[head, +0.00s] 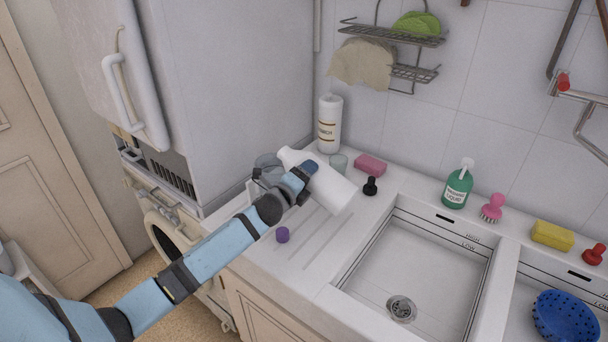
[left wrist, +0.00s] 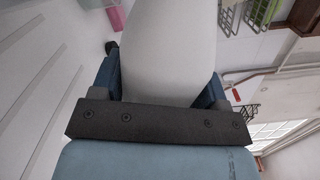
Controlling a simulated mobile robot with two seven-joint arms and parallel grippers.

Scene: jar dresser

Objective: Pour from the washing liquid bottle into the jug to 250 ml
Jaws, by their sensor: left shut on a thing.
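My left gripper (head: 303,178) is shut on a white bottle (head: 332,189), taken here as the washing liquid bottle; no label shows on it. The bottle is tipped over, its narrow end at upper left by the clear jug (head: 264,172) and its broad base at lower right. In the left wrist view the white bottle (left wrist: 168,45) fills the space between the two blue fingers. The jug stands on the drainer, partly hidden by my gripper and the bottle. I cannot make out its liquid level or any stream. My right gripper is not in view.
A purple cap (head: 282,234) lies on the drainer. A white labelled bottle (head: 330,123), a small glass (head: 338,163), a pink sponge (head: 370,165) and a black stopper (head: 370,186) stand behind. A green pump bottle (head: 457,188) stands behind the empty sink (head: 420,265).

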